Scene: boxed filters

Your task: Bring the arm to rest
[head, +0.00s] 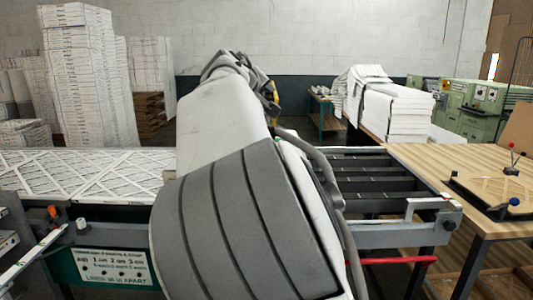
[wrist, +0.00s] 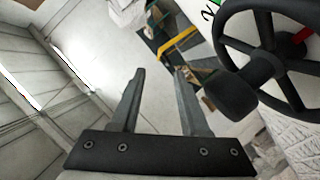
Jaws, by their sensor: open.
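My gripper (wrist: 160,75) shows in the wrist view with its two grey fingers apart and nothing between them. It is tilted, with the hall's wall and ceiling behind it. In the head view my arm rises through the middle of the picture and hides what lies behind it. My gripper cannot be made out there. A black handwheel (wrist: 262,55) stands close to the right of the fingers in the wrist view. I cannot tell how far it is from them.
A bed of white filters (head: 90,175) lies left of my arm. A dark slatted conveyor (head: 365,180) and a wooden table (head: 460,165) with a small fixture (head: 495,190) are on the right. Stacked boxes (head: 85,80) and green machines (head: 480,110) stand behind.

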